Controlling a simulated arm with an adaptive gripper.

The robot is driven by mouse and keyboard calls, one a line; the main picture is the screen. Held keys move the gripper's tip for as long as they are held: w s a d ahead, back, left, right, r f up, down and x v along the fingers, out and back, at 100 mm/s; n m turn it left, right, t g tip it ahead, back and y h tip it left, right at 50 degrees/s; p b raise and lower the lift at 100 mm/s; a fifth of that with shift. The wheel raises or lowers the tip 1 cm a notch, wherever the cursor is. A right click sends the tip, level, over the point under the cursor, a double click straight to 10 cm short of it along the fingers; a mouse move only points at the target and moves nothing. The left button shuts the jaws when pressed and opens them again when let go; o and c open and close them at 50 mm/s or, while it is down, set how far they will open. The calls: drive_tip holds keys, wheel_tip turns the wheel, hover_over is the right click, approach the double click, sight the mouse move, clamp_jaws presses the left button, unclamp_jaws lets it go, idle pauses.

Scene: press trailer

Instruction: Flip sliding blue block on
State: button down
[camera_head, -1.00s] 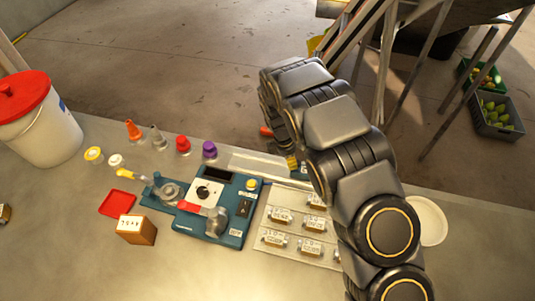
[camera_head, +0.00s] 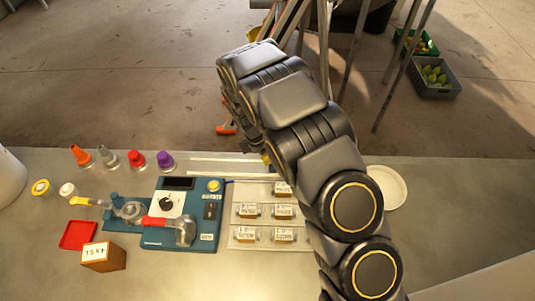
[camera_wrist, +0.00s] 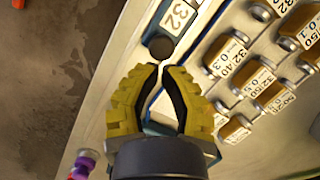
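My gripper (camera_wrist: 160,68) has yellow ridged fingers with black inner pads. Its tips are close together with a narrow gap and nothing seen between them. In the head view, a yellow finger (camera_head: 266,158) shows at the panel's back edge, and my arm hides the blue piece. The blue control box (camera_head: 182,240) stands left of my arm.
A pale panel with several labelled blocks (camera_head: 247,210) lies beside the box; its blocks show at right in the wrist view (camera_wrist: 258,80). Coloured cones, a red tray (camera_head: 78,235) and a wooden box (camera_head: 103,257) are at left.

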drive_tip(key=a, duration=0.1)
drive_tip(key=s+a, duration=0.1)
drive_tip(key=a, duration=0.1)
drive_tip(key=shift+s+r, duration=0.25)
drive_tip(key=shift+r, duration=0.05)
drive_tip(key=w+v, duration=0.1)
drive_tip(key=v, duration=0.9)
drive_tip(key=shift+s, duration=0.45)
drive_tip(key=shift+d+r, duration=0.1)
drive_tip(key=shift+d, duration=0.1)
drive_tip(key=s+d+r+m+g, duration=0.2)
drive_tip(key=s+d+r+m, duration=0.8)
drive_tip(key=d+m, duration=0.15)
drive_tip(key=s+d+r+m+y, duration=0.1)
drive_tip(key=s+d+r+m, duration=0.1)
drive_tip(key=s+m, duration=0.4)
drive_tip(key=s+d+r+m+g+y, duration=0.1)
drive_tip(key=s+m, duration=0.5)
drive_tip(key=s, duration=0.7)
drive_tip(key=shift+d+r, duration=0.5)
drive_tip(key=shift+d, duration=0.6)
